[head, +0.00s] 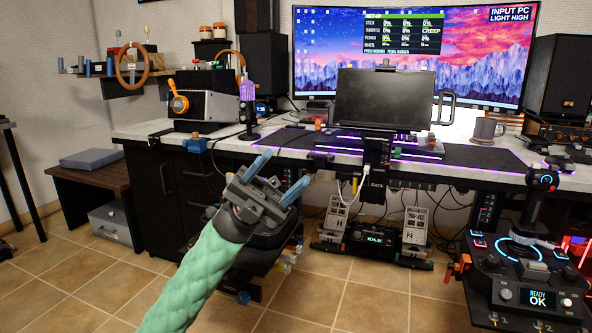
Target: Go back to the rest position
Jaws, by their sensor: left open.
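My left gripper (274,178) is at the end of my green-sleeved arm, which comes up from the bottom of the head view. Its two blue fingers are apart, with nothing between them. It is held in the air in front of the desk (225,143), and it overlaps the dark seat-like unit below the desk edge in the picture. My right gripper is not in view.
A curved monitor (480,60) and a dark screen (385,97) stand at the desk. A pedal unit (370,243) is on the floor. A control panel (530,280) stands at lower right. A brown side table (95,185) is at left. Tiled floor (70,285) at lower left is clear.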

